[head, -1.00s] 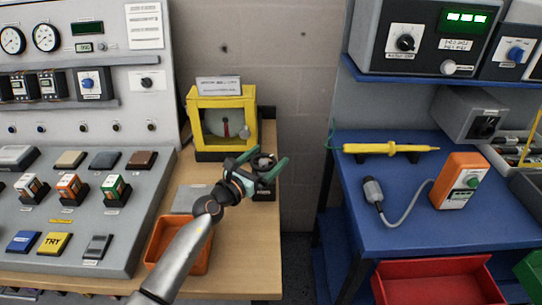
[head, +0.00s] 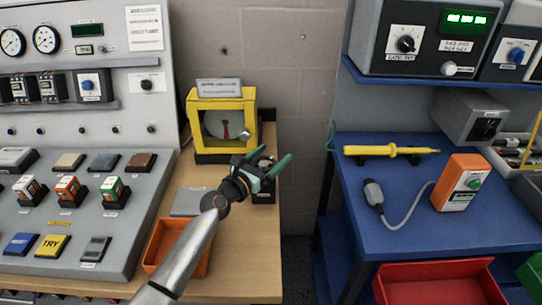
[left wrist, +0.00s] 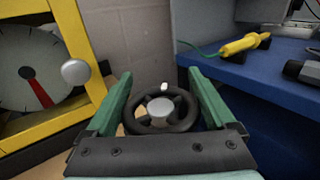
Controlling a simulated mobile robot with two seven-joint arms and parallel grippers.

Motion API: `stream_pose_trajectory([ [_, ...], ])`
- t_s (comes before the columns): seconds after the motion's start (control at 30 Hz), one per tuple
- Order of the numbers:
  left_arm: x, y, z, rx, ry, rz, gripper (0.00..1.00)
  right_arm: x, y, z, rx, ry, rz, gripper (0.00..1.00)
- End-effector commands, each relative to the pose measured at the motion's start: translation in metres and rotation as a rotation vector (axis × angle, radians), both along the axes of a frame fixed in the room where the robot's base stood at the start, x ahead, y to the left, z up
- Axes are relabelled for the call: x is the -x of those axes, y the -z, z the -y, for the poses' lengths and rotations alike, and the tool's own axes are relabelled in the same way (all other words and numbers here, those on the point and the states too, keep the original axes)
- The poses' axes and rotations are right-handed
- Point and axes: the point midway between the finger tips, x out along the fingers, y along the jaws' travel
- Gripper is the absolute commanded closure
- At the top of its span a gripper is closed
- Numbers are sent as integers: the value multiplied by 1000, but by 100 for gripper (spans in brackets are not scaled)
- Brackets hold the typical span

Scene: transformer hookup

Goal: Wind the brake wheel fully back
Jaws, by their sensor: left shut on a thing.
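The brake wheel (left wrist: 160,122) is a dark ring with a pale hub and a small white knob on its rim, seen in the left wrist view. My left gripper (left wrist: 159,74) has its two green fingers on either side of the wheel, shut on it. In the head view my left gripper (head: 275,154) is at the right edge of the wooden bench and hides most of the wheel. Only part of its dark base (head: 264,196) shows there. My right gripper is in neither view.
A yellow-framed box (head: 250,104) with a red-pointer dial (left wrist: 30,68) stands just behind the wheel. An orange bin (head: 160,262) is nearer on the bench. The blue table (head: 420,235) to the right, across a gap, holds a yellow probe (head: 390,150) and orange meter (head: 457,184).

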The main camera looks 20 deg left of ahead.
Motion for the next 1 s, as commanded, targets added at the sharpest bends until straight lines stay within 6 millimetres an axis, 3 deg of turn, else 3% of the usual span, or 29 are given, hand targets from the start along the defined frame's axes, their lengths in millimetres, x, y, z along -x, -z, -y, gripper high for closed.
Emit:
stream_pose_trajectory([
  [0.17, 0, 0, 0, 0, 0, -1, 67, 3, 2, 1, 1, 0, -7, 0],
  [0.27, 0, -1, 0, 1, -6, -1, 67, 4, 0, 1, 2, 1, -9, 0],
  [0.5, -1, -7, -3, 6, -103, -4, 67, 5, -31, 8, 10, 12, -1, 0],
  [0.7, -2, -5, -7, 5, -215, -1, 67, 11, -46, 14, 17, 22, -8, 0],
  [1.0, -2, 0, -9, 0, -265, 1, 67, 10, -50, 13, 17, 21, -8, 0],
])
